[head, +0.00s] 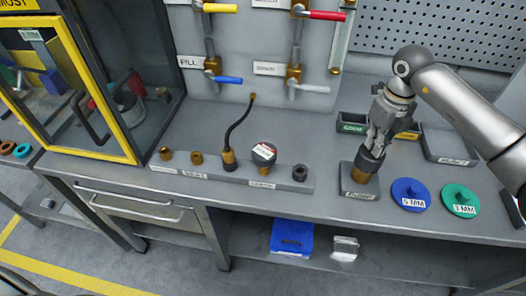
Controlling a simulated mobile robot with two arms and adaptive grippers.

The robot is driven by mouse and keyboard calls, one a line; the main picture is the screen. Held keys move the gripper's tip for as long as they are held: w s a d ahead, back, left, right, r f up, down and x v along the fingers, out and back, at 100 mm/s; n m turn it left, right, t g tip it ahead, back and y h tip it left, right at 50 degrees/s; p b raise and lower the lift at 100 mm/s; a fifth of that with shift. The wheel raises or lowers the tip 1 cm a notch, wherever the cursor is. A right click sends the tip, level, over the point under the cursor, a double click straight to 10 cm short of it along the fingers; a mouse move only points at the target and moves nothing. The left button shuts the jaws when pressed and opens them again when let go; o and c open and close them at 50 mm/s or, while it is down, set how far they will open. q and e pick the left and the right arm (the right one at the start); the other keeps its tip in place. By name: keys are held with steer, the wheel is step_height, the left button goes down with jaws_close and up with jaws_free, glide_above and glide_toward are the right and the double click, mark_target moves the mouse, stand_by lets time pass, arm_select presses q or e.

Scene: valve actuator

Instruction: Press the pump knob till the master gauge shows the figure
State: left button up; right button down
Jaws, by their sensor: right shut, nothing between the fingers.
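The pump (358,185) is a grey block with a label at its front and a dark, brass-based knob (367,165) on top. My right gripper (374,146) points down at the knob from above, shut and with nothing between its fingers. Its fingertips are at or just over the knob's top; I cannot tell whether they touch. A round gauge (264,152) with a white face stands on the long grey rack left of the pump. Its reading is too small to make out. My left gripper is not in view.
The rack (215,174) also holds brass fittings and a black hose (238,122). Blue (411,193) and green (460,198) discs lie right of the pump. Bins (352,123) stand behind it. Valves with coloured handles (228,80) are on the back panel. A yellow-framed cabinet stands left.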

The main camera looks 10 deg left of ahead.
steer(key=shift+f+b, duration=0.5)
steer(key=shift+f, duration=0.25)
steer(key=shift+r+p, duration=0.85)
steer(key=shift+r, duration=0.9)
steer(key=shift+r+p, duration=1.35)
steer(key=shift+r, duration=1.2)
steer(key=shift+f, duration=0.1)
